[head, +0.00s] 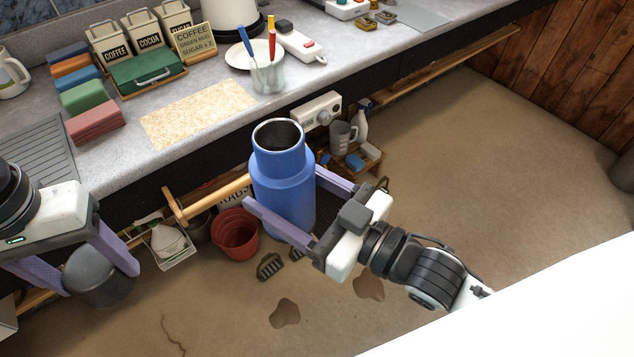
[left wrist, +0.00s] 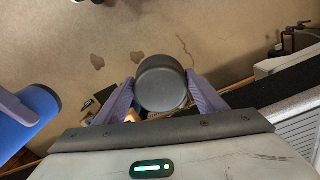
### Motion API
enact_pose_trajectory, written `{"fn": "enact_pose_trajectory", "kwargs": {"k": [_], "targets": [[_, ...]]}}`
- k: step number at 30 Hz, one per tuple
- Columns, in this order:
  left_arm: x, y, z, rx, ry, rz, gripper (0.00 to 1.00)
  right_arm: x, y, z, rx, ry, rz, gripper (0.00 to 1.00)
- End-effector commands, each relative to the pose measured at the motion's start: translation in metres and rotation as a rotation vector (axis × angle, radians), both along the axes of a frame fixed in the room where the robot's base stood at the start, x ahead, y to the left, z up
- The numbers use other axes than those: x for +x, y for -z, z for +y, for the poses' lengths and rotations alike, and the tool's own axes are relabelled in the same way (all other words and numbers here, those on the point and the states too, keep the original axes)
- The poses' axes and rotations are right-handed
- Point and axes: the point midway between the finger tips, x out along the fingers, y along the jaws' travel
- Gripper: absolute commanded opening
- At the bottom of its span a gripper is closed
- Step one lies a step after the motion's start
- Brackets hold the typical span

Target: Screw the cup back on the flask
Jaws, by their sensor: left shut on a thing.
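The blue flask (head: 284,195) is upright in front of the counter, its metal-rimmed mouth open at the top. My right gripper (head: 285,190) has its fingers on both sides of the flask's body and holds it. The dark grey cup (head: 100,277) is between the fingers of my left gripper (head: 92,266), to the left of the flask and apart from it. In the left wrist view the cup (left wrist: 162,84) sits between both fingertips of the gripper (left wrist: 160,92), and part of the flask (left wrist: 28,122) shows at the left edge.
A red bucket (head: 235,233) and a low shelf with clutter are below.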

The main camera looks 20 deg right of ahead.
Motion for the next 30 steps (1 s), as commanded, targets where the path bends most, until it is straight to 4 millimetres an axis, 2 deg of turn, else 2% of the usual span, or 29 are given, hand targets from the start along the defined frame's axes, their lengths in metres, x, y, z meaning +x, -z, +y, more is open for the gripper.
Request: {"fn": "enact_pose_trajectory", "kwargs": {"k": [6,13,25,30], "targets": [[0.0,0.0,0.0,0.0,0.0,0.0,0.42,0.005,-0.004,0.019,0.005,-0.084,-0.006,0.21],[0.0,0.0,0.0,0.0,0.0,0.0,0.42,0.006,-0.004,0.023,0.006,-0.105,-0.004,0.21],[0.0,0.0,0.0,0.0,0.0,0.0,0.42,0.004,-0.01,0.021,0.011,-0.07,-0.004,0.21],[0.0,0.0,0.0,0.0,0.001,0.001,0.42,0.001,-0.022,0.002,0.016,0.065,0.002,0.21]]}}
